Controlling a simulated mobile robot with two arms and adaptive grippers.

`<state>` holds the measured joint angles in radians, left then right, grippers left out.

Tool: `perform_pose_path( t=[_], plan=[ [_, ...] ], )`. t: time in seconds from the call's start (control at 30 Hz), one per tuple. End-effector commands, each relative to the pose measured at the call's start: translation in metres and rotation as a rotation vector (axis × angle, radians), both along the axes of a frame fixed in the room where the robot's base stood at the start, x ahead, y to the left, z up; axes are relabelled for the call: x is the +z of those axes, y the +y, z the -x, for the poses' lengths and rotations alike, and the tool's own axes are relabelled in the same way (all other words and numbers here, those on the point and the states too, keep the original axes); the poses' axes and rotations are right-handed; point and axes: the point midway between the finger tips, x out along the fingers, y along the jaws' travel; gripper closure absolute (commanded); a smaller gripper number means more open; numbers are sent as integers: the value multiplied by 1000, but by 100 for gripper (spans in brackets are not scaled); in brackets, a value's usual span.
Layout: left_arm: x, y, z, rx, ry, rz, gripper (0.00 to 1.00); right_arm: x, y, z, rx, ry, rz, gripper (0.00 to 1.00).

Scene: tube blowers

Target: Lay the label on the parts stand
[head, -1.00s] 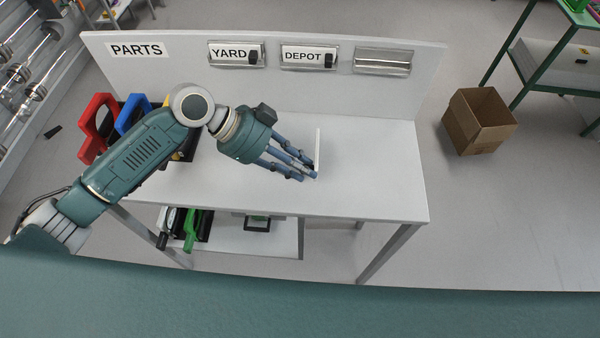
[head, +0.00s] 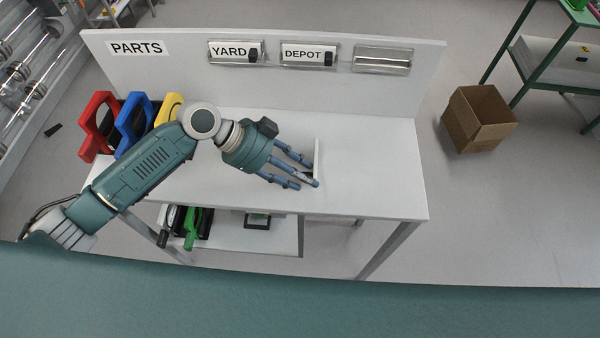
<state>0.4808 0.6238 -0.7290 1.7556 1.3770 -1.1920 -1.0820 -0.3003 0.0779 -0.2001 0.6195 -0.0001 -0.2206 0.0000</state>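The parts stand (head: 375,185) is a light grey table with an upright back panel marked PARTS. A thin white piece (head: 317,152), seen nearly edge-on, is over the right half of its top and looks like the label; its face is hidden. My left gripper (head: 308,176) reaches in from the left with its fingers spread apart, the tips right beside the white piece. I cannot tell whether they touch it. My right gripper is out of view.
YARD (head: 229,53) and DEPOT (head: 302,56) labels sit in holders on the back panel, beside an empty holder (head: 383,60). Red (head: 97,125), blue (head: 133,125) and yellow (head: 168,108) handled items stand at the left. A cardboard box (head: 478,120) is on the floor.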

Motion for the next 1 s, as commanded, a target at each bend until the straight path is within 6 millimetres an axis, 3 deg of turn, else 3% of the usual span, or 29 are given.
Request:
perform_pose_path(
  t=[0.17,0.33,0.7,1.0],
  plan=[
    [6,0,0,-1,1,-1,57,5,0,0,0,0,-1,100],
    [19,19,-1,3,-2,-4,57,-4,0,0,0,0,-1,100],
    [73,71,1,2,-2,-2,57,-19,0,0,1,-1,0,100],
    [89,85,2,-1,1,0,57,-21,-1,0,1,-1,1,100]
  ],
)
